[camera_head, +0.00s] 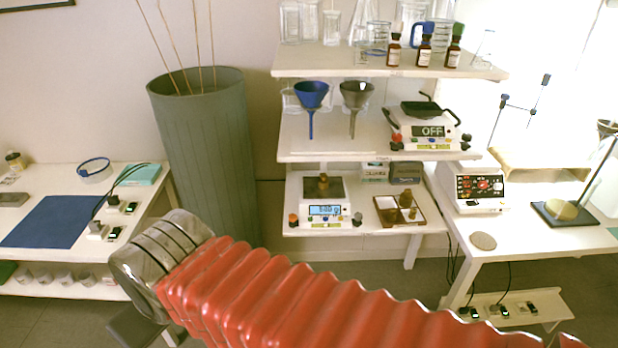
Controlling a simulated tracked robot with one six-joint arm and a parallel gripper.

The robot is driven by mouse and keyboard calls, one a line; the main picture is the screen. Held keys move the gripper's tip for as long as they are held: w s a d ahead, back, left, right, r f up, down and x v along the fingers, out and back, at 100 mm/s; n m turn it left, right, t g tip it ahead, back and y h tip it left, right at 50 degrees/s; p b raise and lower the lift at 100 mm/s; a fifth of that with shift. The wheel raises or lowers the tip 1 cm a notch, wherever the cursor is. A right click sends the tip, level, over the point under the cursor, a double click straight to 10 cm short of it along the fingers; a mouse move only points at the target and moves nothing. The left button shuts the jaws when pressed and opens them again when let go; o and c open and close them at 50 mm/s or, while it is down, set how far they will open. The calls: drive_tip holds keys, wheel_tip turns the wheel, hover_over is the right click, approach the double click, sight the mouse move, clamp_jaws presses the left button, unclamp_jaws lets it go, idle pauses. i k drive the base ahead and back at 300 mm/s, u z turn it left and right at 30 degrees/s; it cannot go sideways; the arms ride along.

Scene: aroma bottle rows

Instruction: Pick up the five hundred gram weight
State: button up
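A brass weight (323,185) stands on the pan of a white digital scale (321,221) on the lowest shelf of the middle rack. The scale's lit display seems to read 500 g. Several more brass weights (405,200) sit in a wooden tray (384,203) just right of the scale; their markings are too small to read. My arm, in a red ribbed sleeve, crosses the front of the view, and its grey joint is at the left. My gripper cannot be made out, so what it holds is hidden.
A tall grey-green bin (205,150) stands left of the rack. A left table (150,195) and a right table (530,240) carry other equipment.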

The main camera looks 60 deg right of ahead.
sight(323, 183)
drive_tip(key=z, duration=0.35)
drive_tip(key=i, duration=0.9)
drive_tip(key=z, duration=0.55)
